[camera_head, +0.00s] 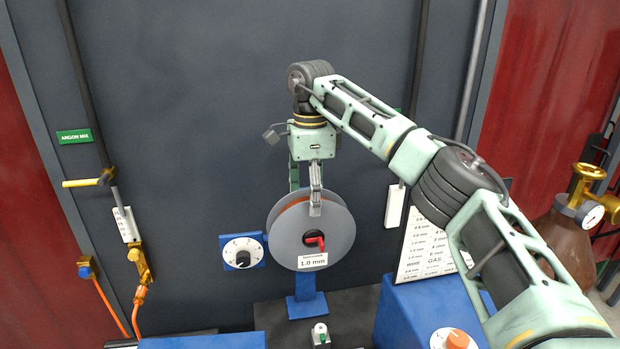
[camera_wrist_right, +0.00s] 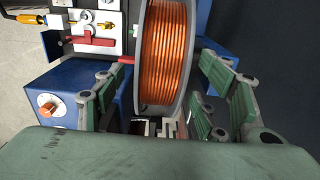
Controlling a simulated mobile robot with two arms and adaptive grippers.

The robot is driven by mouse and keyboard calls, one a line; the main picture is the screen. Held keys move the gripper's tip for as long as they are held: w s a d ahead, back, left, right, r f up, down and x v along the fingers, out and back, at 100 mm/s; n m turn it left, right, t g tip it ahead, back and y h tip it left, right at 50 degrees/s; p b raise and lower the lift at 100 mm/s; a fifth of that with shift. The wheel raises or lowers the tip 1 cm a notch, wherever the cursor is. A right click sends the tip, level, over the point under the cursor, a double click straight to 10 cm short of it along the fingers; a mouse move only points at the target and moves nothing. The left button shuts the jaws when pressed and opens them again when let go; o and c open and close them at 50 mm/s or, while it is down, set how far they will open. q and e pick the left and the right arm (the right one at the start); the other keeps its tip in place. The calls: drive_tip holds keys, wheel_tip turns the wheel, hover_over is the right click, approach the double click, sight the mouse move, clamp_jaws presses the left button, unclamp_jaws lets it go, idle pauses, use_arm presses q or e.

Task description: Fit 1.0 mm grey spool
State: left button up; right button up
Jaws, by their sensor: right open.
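The grey spool (camera_head: 337,238), labelled 1.0 mm, stands upright on a blue stand (camera_head: 306,303) in the head view. A red catch (camera_head: 315,241) shows at its hub. In the right wrist view the spool's copper-coloured wire (camera_wrist_right: 166,50) shows between grey flanges. My right gripper (camera_head: 306,200) reaches down over the spool's top edge. In the right wrist view its open fingers lie on either side of the spool, with visible gaps. My left gripper is out of view.
A blue dial box (camera_head: 228,251) is left of the spool. A lettered chart (camera_head: 416,247) stands on a blue housing (camera_head: 398,311) at right. A brown gas cylinder (camera_head: 560,238) is at far right. In the wrist view a red lever (camera_wrist_right: 92,41) sits left of the spool.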

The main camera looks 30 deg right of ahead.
wheel_tip(320, 180, up, 12)
idle(0.4)
drive_tip(key=shift+a, duration=0.1)
drive_tip(key=shift+s+f, duration=0.1)
drive_tip(key=shift+f, duration=0.05)
idle(0.3)
